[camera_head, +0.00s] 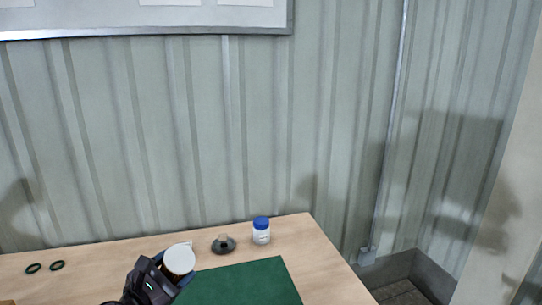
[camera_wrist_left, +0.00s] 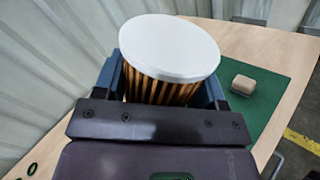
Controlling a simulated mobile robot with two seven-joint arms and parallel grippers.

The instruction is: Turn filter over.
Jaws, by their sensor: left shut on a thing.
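The filter (camera_head: 179,259) is a short cylinder with a white round end cap. The left wrist view shows the cap (camera_wrist_left: 170,47) facing up and orange-brown pleats (camera_wrist_left: 160,90) below it. My left gripper (camera_head: 172,270) is shut on the filter, with a blue finger on each side of the pleated body in the wrist view (camera_wrist_left: 163,88). The filter's lower end is hidden behind the gripper, so I cannot tell whether it touches the table. My right gripper is not in view.
A green mat (camera_head: 245,284) lies on the wooden table (camera_head: 325,265). Behind it stand a dark dish (camera_head: 223,246) and a blue-capped white bottle (camera_head: 261,235). Two dark rings (camera_head: 45,267) lie at the left. A tan block (camera_wrist_left: 243,84) shows in the wrist view. A corrugated wall (camera_head: 200,140) rises behind.

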